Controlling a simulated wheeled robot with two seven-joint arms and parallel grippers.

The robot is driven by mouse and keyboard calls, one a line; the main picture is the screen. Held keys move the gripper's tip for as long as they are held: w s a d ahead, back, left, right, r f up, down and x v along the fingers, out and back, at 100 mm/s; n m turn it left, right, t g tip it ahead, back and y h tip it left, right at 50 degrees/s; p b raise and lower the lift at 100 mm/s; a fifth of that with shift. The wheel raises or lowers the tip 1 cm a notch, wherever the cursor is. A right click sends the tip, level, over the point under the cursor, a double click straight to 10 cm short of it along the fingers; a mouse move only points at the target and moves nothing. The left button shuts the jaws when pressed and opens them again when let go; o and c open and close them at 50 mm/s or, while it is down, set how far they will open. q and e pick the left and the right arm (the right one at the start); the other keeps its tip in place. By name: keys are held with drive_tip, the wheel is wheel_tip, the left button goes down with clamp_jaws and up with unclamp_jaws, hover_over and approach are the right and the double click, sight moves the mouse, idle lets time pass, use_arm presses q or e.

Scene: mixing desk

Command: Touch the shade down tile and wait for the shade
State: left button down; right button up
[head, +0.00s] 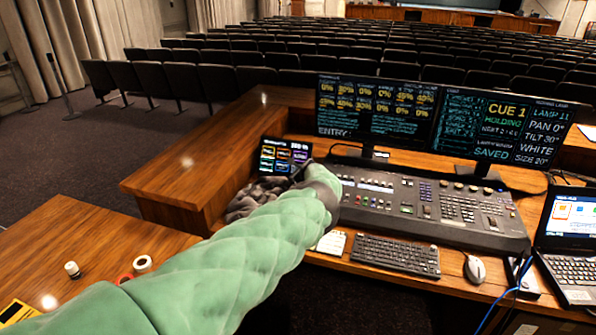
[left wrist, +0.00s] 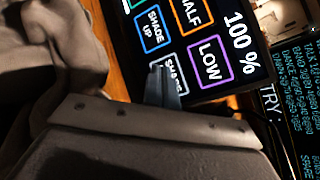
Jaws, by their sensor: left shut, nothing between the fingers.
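The touch panel (head: 285,152) stands tilted on the desk left of the console in the head view. In the left wrist view the panel (left wrist: 245,85) shows tiles reading SHADE UP (left wrist: 153,28), HALF and LOW (left wrist: 208,63), and "100 %". A white-edged tile starting with "SHADE" (left wrist: 177,64) is partly covered by my finger; its lower word is hidden. My left gripper (head: 298,174) is shut and empty at the panel's lower right in the head view. Its fingertips (left wrist: 162,76) lie over that tile; I cannot tell whether they touch it. My right gripper is not in view.
A crumpled dark cloth (head: 252,200) lies beside the panel. The lighting console (head: 425,205), keyboard (head: 395,254), mouse (head: 475,268) and laptop (head: 570,235) are to the right. Two monitors (head: 375,110) stand behind.

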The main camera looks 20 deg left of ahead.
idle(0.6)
use_arm(q)
drive_tip(key=shift+w+f+b, duration=0.25)
drive_tip(key=shift+b, duration=0.55)
drive_tip(key=shift+w, duration=0.1)
drive_tip(key=shift+r, duration=0.1)
